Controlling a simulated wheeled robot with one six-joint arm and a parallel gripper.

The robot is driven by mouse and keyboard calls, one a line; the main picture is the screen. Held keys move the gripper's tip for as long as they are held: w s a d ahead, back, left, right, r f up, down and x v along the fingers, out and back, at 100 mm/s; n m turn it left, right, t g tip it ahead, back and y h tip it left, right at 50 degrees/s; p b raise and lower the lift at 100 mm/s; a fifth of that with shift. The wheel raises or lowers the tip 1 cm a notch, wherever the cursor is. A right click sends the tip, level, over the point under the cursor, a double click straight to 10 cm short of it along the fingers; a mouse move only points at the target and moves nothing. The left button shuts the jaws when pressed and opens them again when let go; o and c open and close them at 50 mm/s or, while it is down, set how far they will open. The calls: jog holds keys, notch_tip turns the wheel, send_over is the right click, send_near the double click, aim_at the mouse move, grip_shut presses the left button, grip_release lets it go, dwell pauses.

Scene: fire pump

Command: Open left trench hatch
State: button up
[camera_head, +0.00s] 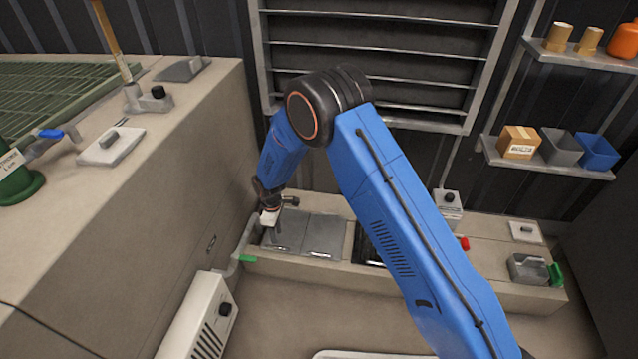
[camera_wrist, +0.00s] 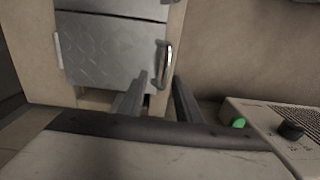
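The left trench hatch (camera_head: 284,234) is a grey metal plate in the low beige platform, next to a second similar plate (camera_head: 326,236). In the wrist view, the left hatch (camera_wrist: 112,52) shows a tread pattern and a shiny bar handle (camera_wrist: 168,66) along its right edge. It appears to lie flat and shut. My gripper (camera_head: 272,218) is low over the left end of this hatch. In the wrist view, my gripper (camera_wrist: 160,80) has its two fingers apart, with the handle just beyond the tips near the right finger. Nothing is held; contact with the handle cannot be told.
A tall beige block (camera_head: 165,175) stands close left of my gripper. A white heater-like box (camera_head: 203,315) with a black knob stands in front. A pipe with a green end (camera_head: 247,259) is beside the hatch. A louvred panel (camera_head: 380,60) is behind.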

jog(key=shift+s+a+f+t, duration=0.1)
jog(key=shift+s+f+t, duration=0.3)
jog(key=shift+f, duration=0.45)
jog(key=shift+s+d+f+t, duration=0.1)
jog(key=shift+s+f+t, duration=0.3)
jog(key=shift+f, duration=0.5)
jog(key=shift+s+a+f+t, duration=0.1)
jog(key=shift+s+f+t, duration=0.15)
jog(key=shift+f+t, duration=0.45)
jog(key=w+v, duration=0.1)
jog(key=v, duration=1.6)
jog(key=w+d+r+m, duration=0.2)
jog(key=d+r+m, duration=0.2)
jog(key=d+r, duration=1.2)
jog(key=shift+w+d+r+m, duration=0.3)
jog(key=shift+r, duration=0.6)
jog(key=n, duration=0.5)
send_over(279, 247)
jog(key=s, duration=0.4)
jog(key=s+x, duration=0.2)
jog(key=x, duration=0.7)
jog(key=s+f+x, duration=0.1)
jog(key=s+x, duration=0.1)
jog(key=x, duration=2.3)
jog(key=shift+f, duration=0.25)
